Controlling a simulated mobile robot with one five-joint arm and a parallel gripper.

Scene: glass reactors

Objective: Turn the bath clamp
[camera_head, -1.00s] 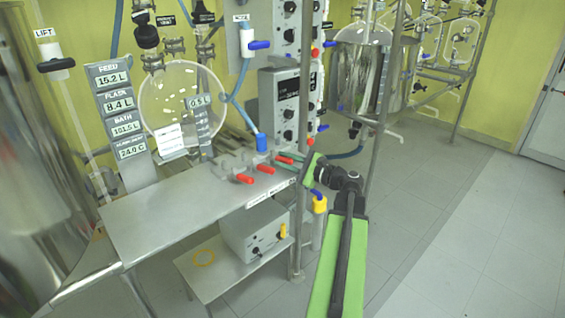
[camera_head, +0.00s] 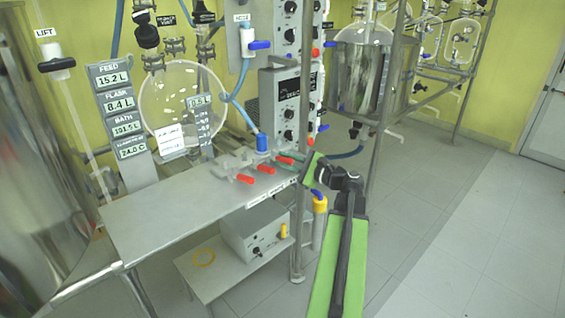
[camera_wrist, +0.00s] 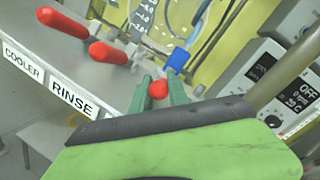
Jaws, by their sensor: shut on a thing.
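Three red-tipped clamp handles stand in a row at the bench's right end. The farthest red handle (camera_wrist: 158,89) is between the green fingers of my gripper (camera_wrist: 160,92), which is shut on it. Its label is hidden by my gripper, so I cannot read whether it is the bath one. The middle handle (camera_wrist: 108,53) and the nearest handle (camera_wrist: 62,22) are free, above labels reading RINSE (camera_wrist: 75,97) and COOLER (camera_wrist: 22,62). In the head view my gripper (camera_head: 291,158) reaches in from the right at the farthest handle (camera_head: 285,160).
A blue-capped fitting (camera_head: 262,142) with a blue hose stands just behind the clamps. A metal post (camera_head: 299,215) rises close by my gripper. A control box (camera_head: 288,105) stands behind. The steel bench top (camera_head: 170,205) is clear to the left.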

